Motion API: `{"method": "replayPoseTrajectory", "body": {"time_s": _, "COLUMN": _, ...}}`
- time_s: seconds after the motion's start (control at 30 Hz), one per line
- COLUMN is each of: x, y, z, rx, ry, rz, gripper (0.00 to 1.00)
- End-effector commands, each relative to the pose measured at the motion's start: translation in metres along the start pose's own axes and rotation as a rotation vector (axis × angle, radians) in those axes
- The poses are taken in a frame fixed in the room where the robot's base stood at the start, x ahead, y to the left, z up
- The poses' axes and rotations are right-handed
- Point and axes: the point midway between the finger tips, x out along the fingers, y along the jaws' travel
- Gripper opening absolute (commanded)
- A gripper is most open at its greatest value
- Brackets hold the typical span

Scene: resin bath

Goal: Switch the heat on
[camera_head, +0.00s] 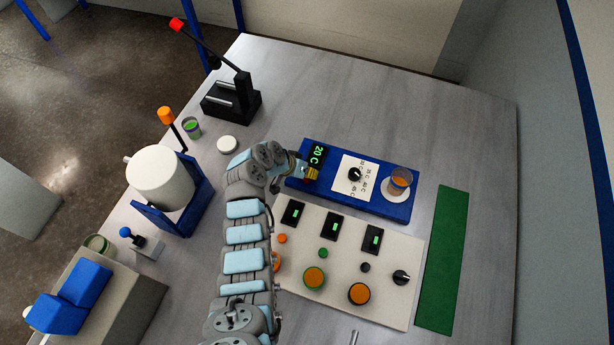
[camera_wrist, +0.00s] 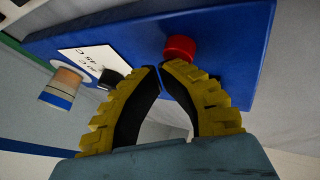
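The blue bath unit (camera_head: 387,206) lies on the table with a green display reading "20 C" (camera_head: 318,154). A black dial (camera_head: 355,174) sits on its white scale plate. A cup of orange liquid (camera_head: 400,180) stands on a white disc. In the wrist view a red button (camera_wrist: 180,48) sits on the blue unit (camera_wrist: 225,40), just beyond my fingertips; contact cannot be told. My gripper (camera_wrist: 160,68) has its yellow-backed fingers together at the tips, with nothing between them. In the head view my gripper (camera_head: 311,174) is over the unit's left end and hides the button.
A pale control panel (camera_head: 400,311) with several buttons, small displays and a black knob lies in front of the unit. A green mat (camera_head: 441,260) is at the right. A white pot (camera_head: 160,177) and a black lever press (camera_head: 232,100) stand to the left. The back right table is clear.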

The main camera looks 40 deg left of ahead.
Motion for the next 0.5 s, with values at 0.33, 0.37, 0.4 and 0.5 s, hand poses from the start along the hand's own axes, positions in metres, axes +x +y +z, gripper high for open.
{"method": "replayPoseTrajectory", "body": {"time_s": 0.33, "x": 0.0009, "y": -0.0005, "z": 0.0009, "rx": 0.0, "ry": -0.001, "rz": 0.0, "gripper": 0.0}}
{"method": "replayPoseTrajectory", "body": {"time_s": 0.37, "x": 0.0014, "y": -0.0007, "z": 0.0011, "rx": 0.0, "ry": -0.001, "rz": 0.0, "gripper": 0.0}}
{"method": "replayPoseTrajectory", "body": {"time_s": 0.4, "x": 0.0021, "y": -0.0012, "z": 0.0015, "rx": 0.0, "ry": -0.001, "rz": 0.0, "gripper": 0.0}}
{"method": "replayPoseTrajectory", "body": {"time_s": 0.5, "x": 0.0047, "y": -0.0025, "z": 0.0029, "rx": 0.0, "ry": 0.0, "rz": 0.0, "gripper": 0.0}}
